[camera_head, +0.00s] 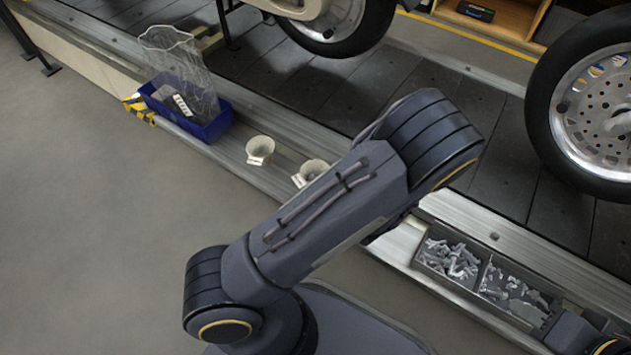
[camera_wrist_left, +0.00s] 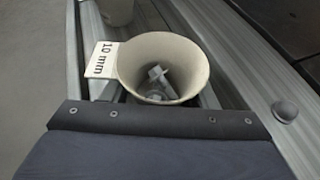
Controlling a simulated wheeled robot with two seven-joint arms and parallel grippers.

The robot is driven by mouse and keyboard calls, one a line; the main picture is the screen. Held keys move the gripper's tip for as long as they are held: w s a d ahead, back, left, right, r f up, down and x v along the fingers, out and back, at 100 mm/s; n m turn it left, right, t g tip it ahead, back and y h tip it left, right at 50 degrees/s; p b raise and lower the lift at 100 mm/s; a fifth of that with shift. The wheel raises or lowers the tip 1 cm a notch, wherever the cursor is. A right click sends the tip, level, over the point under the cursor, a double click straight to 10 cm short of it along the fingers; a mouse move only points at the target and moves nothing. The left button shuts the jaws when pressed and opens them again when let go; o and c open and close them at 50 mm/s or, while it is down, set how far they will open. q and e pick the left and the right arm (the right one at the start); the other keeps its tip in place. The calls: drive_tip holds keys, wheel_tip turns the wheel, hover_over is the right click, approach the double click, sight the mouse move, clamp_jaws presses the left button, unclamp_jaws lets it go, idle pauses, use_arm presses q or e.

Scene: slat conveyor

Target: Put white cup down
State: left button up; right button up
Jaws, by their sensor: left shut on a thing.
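A white cup (camera_wrist_left: 163,68) with a "10 mm" tag and a few metal bolts inside is right in front of my left gripper (camera_wrist_left: 155,118) in the left wrist view. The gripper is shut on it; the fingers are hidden. In the head view my left arm hides the left gripper, and a white cup (camera_head: 312,171) partly shows beside the arm. Another white cup (camera_head: 260,150) stands apart to its left on the metal ledge (camera_head: 226,155). My right gripper (camera_head: 577,332) is partly visible at the lower right corner; its jaw state is unclear.
A blue bin (camera_head: 203,130) with a clear plastic bag stands on the ledge at the left. A grey divided tray (camera_head: 487,283) of metal parts sits at the right. Car wheels (camera_head: 592,110) stand on the dark slat conveyor (camera_head: 490,125) behind. Ledge shows between blue bin and cups.

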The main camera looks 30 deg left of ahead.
use_arm(q)
drive_tip(key=shift+f, duration=0.2)
drive_tip(key=o, duration=1)
drive_tip(key=shift+c, duration=0.2)
drive_tip(key=shift+r, duration=0.15)
